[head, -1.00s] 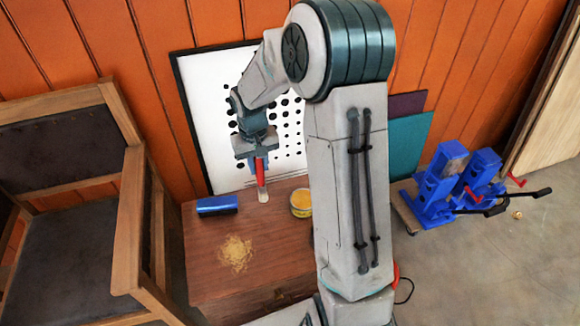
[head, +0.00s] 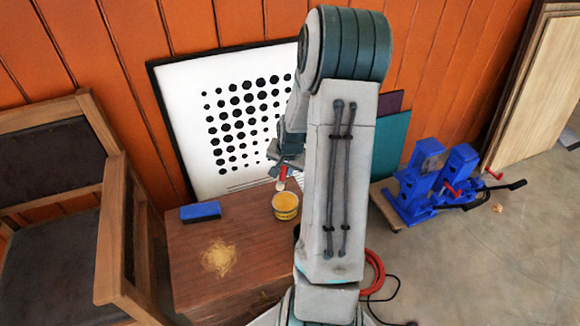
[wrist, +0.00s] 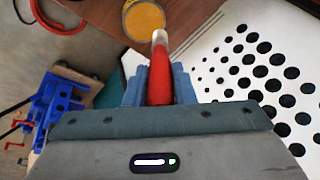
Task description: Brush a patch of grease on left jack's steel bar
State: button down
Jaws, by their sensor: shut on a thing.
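My gripper (head: 285,168) is shut on a red-handled brush (head: 281,182). The brush points down with its pale tip just above the back rim of the yellow grease tin (head: 286,206); I cannot tell whether they touch. In the wrist view the red handle (wrist: 160,80) runs between the blue fingers, and its tip overlaps the tin's edge (wrist: 143,20). Two blue jacks stand on the floor at the right, the left jack (head: 412,196) in front of the right jack (head: 461,163). The left jack's steel bar is too small to make out.
The tin stands on a wooden table (head: 182,262) with a blue block (head: 200,211) and a sawdust-like pile (head: 219,258). A white dotted board (head: 185,95) leans on the orange wall. A wooden chair (head: 112,230) stands left. Black levers (head: 505,186) stick out from the jacks.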

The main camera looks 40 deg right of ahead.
notch_tip(320, 180, down, 6)
jog(key=d+b, duration=0.1)
jog(key=b, duration=0.3)
jog(key=shift+s+d+f+m+b, duration=0.15)
jog(key=shift+s+d+m+b, duration=0.05)
jog(key=shift+s+m+b, duration=0.15)
jog(key=shift+f+b, duration=0.5)
jog(key=shift+f, duration=0.15)
dwell(1.9)
notch_tip(320, 180, up, 7)
jog(key=p, duration=0.5)
dwell(0.3)
jog(key=shift+a, duration=0.1)
dwell(0.6)
